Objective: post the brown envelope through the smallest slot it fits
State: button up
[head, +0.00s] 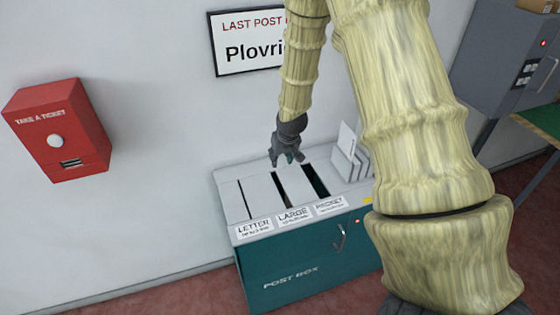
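The teal post box (270,276) with a pale top stands against the wall. Its top has three slots that widen from left to right: a thin letter slot (243,199), a wider large slot (283,191) and a packet slot (316,181). Labels stand along the front edge; their small print is hard to read. My gripper (286,160) points down over the back of the top, near the large and packet slots. I cannot tell its height above them or whether its fingers are apart. I see no brown envelope in this view.
A rack of white cards (350,158) stands at the right end of the box top, partly behind my arm. A hook (340,236) is on the box front. A red ticket dispenser (57,130) hangs on the left wall. A grey cabinet (505,65) stands right.

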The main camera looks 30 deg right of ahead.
jog(key=v, duration=0.7)
jog(key=shift+s+r, duration=0.2)
jog(key=shift+r, duration=0.1)
dwell(0.8)
